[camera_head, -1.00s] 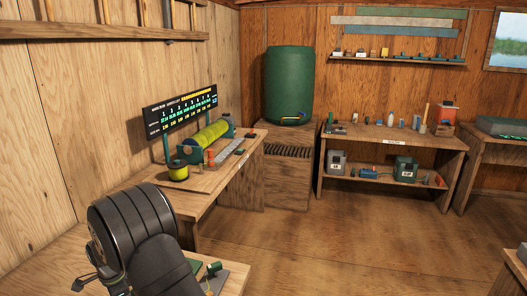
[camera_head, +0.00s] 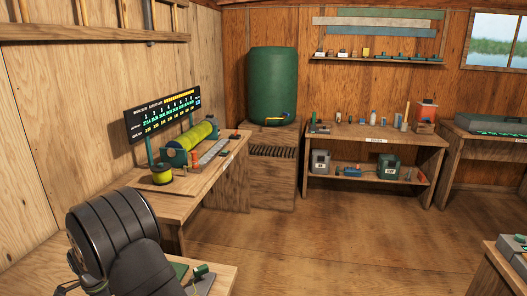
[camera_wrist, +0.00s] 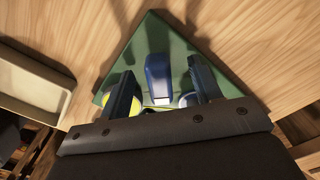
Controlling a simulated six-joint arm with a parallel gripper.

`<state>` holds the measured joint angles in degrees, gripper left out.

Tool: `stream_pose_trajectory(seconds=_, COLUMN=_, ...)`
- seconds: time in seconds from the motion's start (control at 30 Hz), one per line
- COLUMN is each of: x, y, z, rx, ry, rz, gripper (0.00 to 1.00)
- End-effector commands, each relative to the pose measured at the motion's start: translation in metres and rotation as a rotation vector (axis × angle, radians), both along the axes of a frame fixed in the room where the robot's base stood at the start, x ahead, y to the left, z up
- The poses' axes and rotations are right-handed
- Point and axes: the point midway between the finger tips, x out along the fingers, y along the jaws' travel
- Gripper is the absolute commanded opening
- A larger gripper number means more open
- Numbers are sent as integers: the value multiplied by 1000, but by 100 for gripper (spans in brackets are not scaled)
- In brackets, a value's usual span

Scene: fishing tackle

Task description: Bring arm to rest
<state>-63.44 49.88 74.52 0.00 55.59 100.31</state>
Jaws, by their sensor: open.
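My gripper (camera_wrist: 161,70) shows in the wrist view with its two dark fingers spread apart. A blue block-like part (camera_wrist: 158,72) shows between the fingers, and I cannot tell whether they touch it. Beneath lies a green triangular plate (camera_wrist: 160,28) on a wooden surface. A yellow round thing shows partly behind the left finger. In the head view my dark arm fills the lower left and hides the gripper. A small green item (camera_head: 201,270) sits beside the arm on the near bench.
A pale tray (camera_wrist: 35,85) lies left in the wrist view. In the head view, a left bench (camera_head: 178,200) holds a yellow-green roller (camera_head: 197,136) and a scoreboard (camera_head: 163,115). A green barrel (camera_head: 271,85) and a shelf table (camera_head: 375,140) stand behind. The middle floor is clear.

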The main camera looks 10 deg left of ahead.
Motion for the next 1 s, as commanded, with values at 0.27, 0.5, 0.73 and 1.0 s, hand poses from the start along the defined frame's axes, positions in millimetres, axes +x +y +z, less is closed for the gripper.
stream_pose_trajectory(seconds=0.27, x=0, y=1, z=44, rx=4, ry=-2, rz=-76, gripper=58)
stream_pose_trajectory(seconds=0.5, x=-1, y=-1, z=48, rx=-6, ry=3, rz=-74, gripper=58)
stream_pose_trajectory(seconds=0.73, x=0, y=-1, z=2, rx=-5, ry=2, rz=-74, gripper=58)
stream_pose_trajectory(seconds=1.0, x=0, y=0, z=0, rx=0, ry=0, rz=121, gripper=58)
